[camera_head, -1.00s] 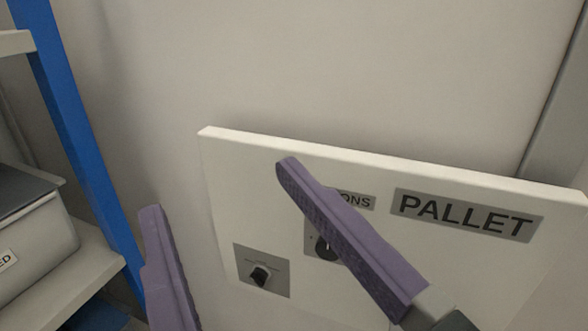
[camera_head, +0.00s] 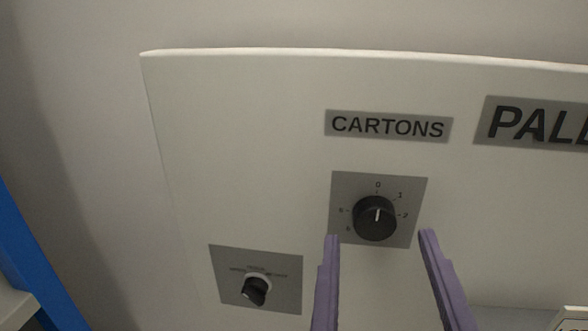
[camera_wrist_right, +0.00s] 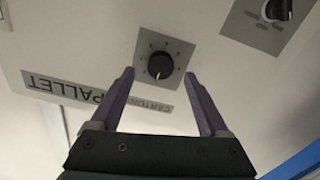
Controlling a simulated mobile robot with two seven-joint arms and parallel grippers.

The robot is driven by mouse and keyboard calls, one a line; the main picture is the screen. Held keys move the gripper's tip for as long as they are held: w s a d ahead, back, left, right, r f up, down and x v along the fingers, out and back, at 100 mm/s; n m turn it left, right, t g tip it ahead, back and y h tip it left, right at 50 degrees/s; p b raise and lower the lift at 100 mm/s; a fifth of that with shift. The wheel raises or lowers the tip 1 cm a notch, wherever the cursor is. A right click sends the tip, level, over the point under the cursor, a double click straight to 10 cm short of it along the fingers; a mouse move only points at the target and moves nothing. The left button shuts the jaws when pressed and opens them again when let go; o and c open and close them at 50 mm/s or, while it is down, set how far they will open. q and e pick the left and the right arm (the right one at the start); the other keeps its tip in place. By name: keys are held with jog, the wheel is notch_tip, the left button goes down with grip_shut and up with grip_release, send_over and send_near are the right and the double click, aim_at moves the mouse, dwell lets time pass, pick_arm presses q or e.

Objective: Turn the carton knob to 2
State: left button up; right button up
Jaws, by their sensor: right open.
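The carton knob (camera_head: 375,218) is a black round dial on a grey plate under the CARTONS label (camera_head: 388,126). Its white pointer line is up, near the 0 mark; the 2 mark is at its right. My right gripper (camera_head: 380,238) is open, with one purple finger below left and one below right of the knob, apart from it. In the right wrist view the knob (camera_wrist_right: 160,66) lies ahead of and between the open fingers (camera_wrist_right: 158,72). My left gripper is not in view.
A second black knob (camera_head: 256,290) sits on a grey plate at the lower left of the white panel (camera_head: 240,150). The PALLET label (camera_head: 535,123) is at the right, partly cut off. A blue post (camera_head: 30,265) stands at the far left.

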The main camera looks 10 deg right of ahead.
aim_at(376, 225)
jog(key=shift+x, duration=1.5)
grip_shut()
